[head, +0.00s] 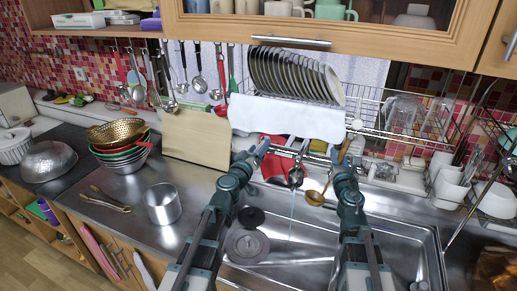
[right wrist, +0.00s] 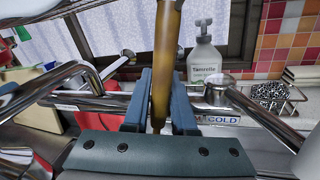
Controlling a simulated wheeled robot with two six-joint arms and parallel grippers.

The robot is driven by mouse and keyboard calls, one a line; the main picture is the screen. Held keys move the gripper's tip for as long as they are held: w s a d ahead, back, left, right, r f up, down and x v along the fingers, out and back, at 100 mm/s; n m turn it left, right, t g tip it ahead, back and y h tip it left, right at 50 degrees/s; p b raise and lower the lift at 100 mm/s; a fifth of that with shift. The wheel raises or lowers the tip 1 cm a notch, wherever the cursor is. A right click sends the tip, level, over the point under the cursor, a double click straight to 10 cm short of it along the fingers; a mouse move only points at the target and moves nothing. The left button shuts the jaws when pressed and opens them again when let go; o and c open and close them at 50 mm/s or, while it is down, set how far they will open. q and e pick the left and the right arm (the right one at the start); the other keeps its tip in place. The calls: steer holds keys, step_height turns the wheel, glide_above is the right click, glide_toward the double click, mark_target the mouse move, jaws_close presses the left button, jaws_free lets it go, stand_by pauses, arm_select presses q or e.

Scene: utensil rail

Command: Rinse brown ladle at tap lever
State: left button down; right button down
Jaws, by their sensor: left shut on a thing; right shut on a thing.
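The brown ladle has its bowl (head: 315,198) low over the sink and its handle slanting up to the right. My right gripper (head: 338,158) is shut on the handle, which also stands between the fingers in the right wrist view (right wrist: 165,55). The chrome tap (head: 296,175) stands at the back of the sink, and a thin water stream (head: 291,222) falls from it. The ladle bowl appears just right of this stream. My left gripper (head: 262,150) is shut at the tap's left side, apparently on the tap lever (head: 279,151); the exact contact is small and partly hidden.
A dish rack with plates (head: 295,75) and a white cloth (head: 285,117) hang behind the tap. A steel pot (head: 162,203) stands left. A soap bottle (right wrist: 204,60) stands behind the tap.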

arm_select(q)
steer(key=shift+c, duration=0.6)
jaws_free()
steer(key=v, duration=1.2)
arm_select(e)
steer(key=shift+s+a, duration=0.3)
steer(key=shift+s, duration=0.2)
steer(key=shift+s+a, duration=0.25)
steer(key=shift+s, duration=0.25)
arm_select(q)
steer(key=shift+f, duration=0.1)
